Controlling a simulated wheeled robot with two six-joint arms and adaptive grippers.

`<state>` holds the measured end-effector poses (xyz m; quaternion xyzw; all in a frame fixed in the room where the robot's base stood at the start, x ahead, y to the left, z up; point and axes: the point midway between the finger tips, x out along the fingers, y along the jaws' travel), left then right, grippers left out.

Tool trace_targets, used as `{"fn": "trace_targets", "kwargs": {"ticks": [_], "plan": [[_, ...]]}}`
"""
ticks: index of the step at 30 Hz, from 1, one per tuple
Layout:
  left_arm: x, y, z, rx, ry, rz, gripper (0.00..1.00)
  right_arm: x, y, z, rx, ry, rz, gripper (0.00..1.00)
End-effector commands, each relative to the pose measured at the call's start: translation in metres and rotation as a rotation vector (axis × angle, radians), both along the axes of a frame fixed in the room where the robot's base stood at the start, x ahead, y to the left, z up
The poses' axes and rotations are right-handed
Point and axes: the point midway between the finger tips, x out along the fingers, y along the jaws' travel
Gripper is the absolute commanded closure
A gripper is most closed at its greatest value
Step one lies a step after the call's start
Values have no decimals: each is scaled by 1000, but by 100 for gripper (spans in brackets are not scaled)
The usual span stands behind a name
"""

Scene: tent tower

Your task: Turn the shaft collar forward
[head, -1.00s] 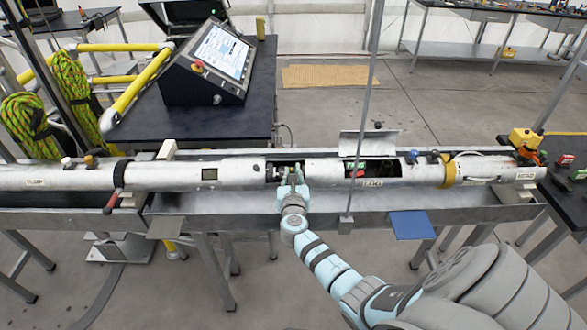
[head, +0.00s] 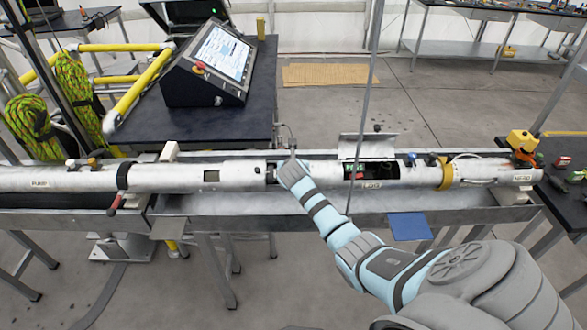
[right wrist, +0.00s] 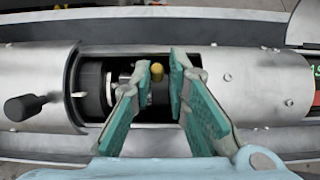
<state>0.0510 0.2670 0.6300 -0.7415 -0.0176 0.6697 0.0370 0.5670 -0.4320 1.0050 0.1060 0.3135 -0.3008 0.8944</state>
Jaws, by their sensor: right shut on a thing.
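The long silver tube (head: 240,172) lies across the bench, with a rectangular opening near its middle. In the right wrist view that opening (right wrist: 95,85) shows a dark shaft with metal rings. The shaft collar (right wrist: 157,72), with a brass-coloured end showing, sits between the fingers. My right gripper (right wrist: 162,85) has a finger on each side of it and is shut on it; exact contact is hard to see. In the head view my right gripper (head: 291,150) reaches over the opening, and my wrist hides most of the collar. My left gripper is not in view.
A raised hatch flap (head: 368,146) stands over a second opening to the right. A thin vertical pole (head: 366,90) rises close to my right arm. A control console (head: 215,62) stands behind the tube. A blue plate (head: 410,226) sticks out in front.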

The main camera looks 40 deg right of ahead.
Motion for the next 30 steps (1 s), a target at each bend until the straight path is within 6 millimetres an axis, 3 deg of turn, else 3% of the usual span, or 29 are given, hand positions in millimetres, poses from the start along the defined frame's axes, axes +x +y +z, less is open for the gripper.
{"fn": "trace_targets", "kwargs": {"ticks": [9, 10, 12, 23, 30], "plan": [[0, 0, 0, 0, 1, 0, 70, 3, 1, 5, 1, -13, 3, 100], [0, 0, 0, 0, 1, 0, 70, 3, 1, 5, 1, -13, 3, 82], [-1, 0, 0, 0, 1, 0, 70, 3, 1, 4, 1, -12, 2, 70], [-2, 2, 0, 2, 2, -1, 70, -2, 1, 4, 0, -5, -1, 70], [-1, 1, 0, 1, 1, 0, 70, -31, 26, 35, 0, -9, 3, 70]]}}
